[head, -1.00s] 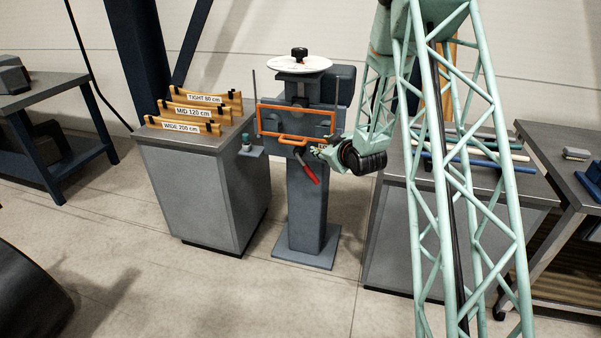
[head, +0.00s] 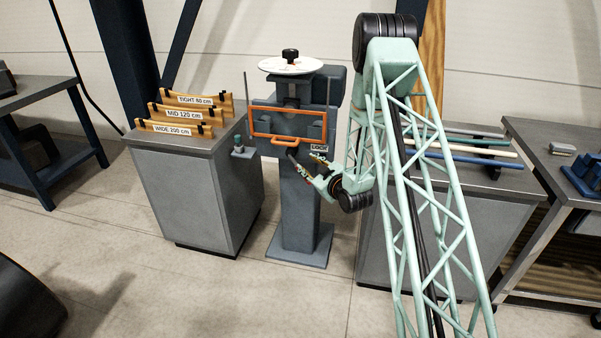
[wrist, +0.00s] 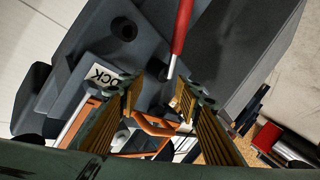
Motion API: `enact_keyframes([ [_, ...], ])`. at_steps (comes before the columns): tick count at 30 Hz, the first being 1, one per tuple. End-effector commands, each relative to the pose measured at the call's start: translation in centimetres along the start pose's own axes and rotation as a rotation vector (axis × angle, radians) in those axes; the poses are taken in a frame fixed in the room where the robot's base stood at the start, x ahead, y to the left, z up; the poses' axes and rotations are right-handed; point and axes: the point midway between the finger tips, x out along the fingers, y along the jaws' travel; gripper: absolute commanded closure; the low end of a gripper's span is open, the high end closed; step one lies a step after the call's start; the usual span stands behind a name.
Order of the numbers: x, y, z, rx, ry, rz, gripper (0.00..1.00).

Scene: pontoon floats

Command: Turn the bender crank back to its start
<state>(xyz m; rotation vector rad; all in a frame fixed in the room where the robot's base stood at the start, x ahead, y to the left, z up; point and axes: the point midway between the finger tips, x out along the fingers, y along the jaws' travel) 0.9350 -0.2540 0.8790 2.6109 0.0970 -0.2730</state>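The bender (head: 297,200) is a grey machine on a column, with a white dial (head: 290,64) on top and an orange guard frame (head: 262,122) in front. A red-handled lever (wrist: 181,32) on a silver shaft shows in the wrist view; I take it as the crank, but cannot be sure. My gripper (head: 311,168) is at the bender's lower front right and mostly covers the lever in the head view. In the wrist view my gripper's fingers (wrist: 157,95) are apart with nothing clasped; the lever's shaft lies just beyond the tips. Contact cannot be told.
A LOCK label (wrist: 105,76) sits close beside the fingers. The orange handle (wrist: 155,127) shows between them. A cabinet (head: 205,190) with labelled formers (head: 181,129) stands left. A bench (head: 470,215) with coloured rods stands right. The floor in front is clear.

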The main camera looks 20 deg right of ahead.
Motion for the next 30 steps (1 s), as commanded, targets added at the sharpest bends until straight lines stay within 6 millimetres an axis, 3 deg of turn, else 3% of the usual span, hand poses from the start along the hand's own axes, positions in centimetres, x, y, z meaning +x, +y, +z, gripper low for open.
enact_keyframes([
  [21, -1.8, -2.7, 8.7, 0.011, 0.145, 0.078, 0.69],
  [30, -2.7, -3.3, 10.6, 0.016, 0.182, 0.104, 0.69],
])
